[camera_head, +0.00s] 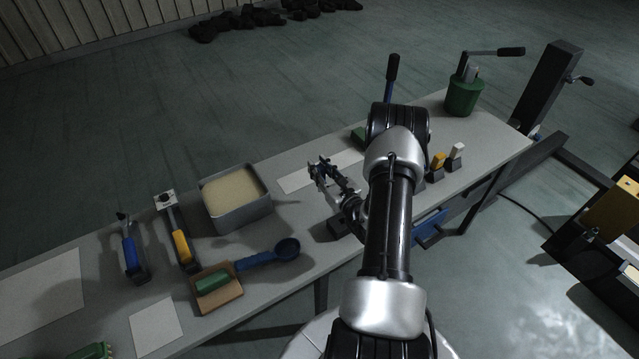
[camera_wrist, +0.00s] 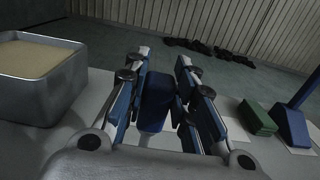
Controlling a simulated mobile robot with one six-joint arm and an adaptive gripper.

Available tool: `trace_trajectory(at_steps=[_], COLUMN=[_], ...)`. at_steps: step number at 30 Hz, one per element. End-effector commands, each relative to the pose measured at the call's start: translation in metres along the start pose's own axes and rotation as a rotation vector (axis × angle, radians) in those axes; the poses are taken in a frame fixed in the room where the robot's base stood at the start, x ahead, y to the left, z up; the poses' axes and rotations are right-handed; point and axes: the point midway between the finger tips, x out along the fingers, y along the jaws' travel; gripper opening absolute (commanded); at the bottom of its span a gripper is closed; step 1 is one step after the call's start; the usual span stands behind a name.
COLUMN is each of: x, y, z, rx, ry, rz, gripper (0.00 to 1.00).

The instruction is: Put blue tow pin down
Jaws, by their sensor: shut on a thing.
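My gripper (camera_wrist: 160,85) is shut on the blue tow pin (camera_wrist: 155,103), which shows as a dark blue block between its fingers in the wrist view. In the camera_head view my gripper (camera_head: 322,168) is over the grey table beside a white rectangle (camera_head: 296,181). The pin is too small and dark there to make out clearly. Its lower end is hidden, so I cannot tell whether it touches the table.
A grey sand-filled bin (camera_head: 240,217) stands left of my gripper. A green block (camera_wrist: 257,118) and a blue wedge (camera_wrist: 289,127) stand to the right in the wrist view. A blue scoop (camera_head: 285,250), brushes and a green pot (camera_head: 463,97) are also on the table (camera_head: 95,245).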

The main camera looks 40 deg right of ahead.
Motion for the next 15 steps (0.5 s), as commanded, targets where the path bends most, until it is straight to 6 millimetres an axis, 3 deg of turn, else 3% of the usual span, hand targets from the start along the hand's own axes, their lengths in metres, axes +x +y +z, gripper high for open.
trace_trajectory(at_steps=[5, 11, 15], x=[0.000, 0.000, 0.000], y=[0.000, 0.000, 0.000], z=[-0.012, -0.043, -0.047], rx=[0.000, 0.000, -0.001], ry=[-0.001, 0.000, -0.002], rz=[0.000, 0.000, 0.000], gripper=[0.00, 0.00, 0.00])
